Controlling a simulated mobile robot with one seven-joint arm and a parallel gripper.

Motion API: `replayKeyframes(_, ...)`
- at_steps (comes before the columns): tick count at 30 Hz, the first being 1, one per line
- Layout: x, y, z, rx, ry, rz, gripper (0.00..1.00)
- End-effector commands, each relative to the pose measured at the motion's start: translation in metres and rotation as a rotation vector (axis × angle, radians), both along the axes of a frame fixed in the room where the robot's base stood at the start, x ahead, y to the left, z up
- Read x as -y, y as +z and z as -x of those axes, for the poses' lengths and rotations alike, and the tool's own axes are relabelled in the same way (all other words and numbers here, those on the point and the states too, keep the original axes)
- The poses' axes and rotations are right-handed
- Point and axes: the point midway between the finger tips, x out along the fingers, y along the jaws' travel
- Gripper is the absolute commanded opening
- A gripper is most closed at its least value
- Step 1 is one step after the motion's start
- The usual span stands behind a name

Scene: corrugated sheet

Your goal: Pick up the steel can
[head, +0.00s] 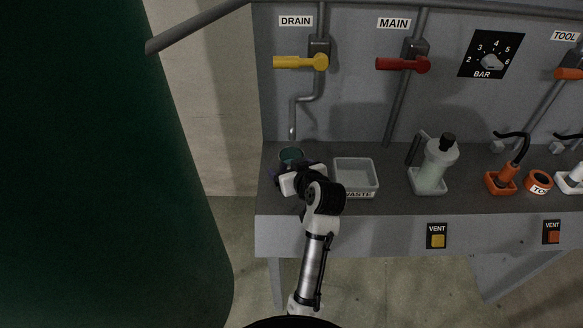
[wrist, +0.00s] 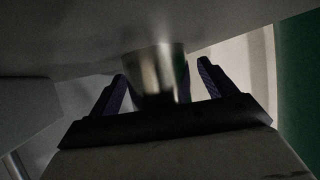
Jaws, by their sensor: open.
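The steel can (head: 291,155) stands at the left end of the grey shelf, under the drain pipe. Its round rim and dark greenish inside show in the head view, and my gripper hides its lower part. In the wrist view the shiny can (wrist: 155,68) is between my two dark fingers. My gripper (head: 293,170) is open, with one finger on each side of the can; it also shows in the wrist view (wrist: 160,80). I cannot tell whether either finger touches the can.
The drain pipe (head: 292,120) ends above the can.

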Motion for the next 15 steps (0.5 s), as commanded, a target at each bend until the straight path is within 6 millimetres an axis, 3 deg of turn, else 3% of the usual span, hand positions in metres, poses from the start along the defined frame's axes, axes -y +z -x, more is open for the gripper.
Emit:
replayKeyframes(2, 0.0001, 0.0, 0.0, 0.0, 0.0, 0.0, 0.81)
replayKeyframes(15, 0.0002, 0.0009, 0.0002, 0.002, 0.0, -0.001, 0.24)
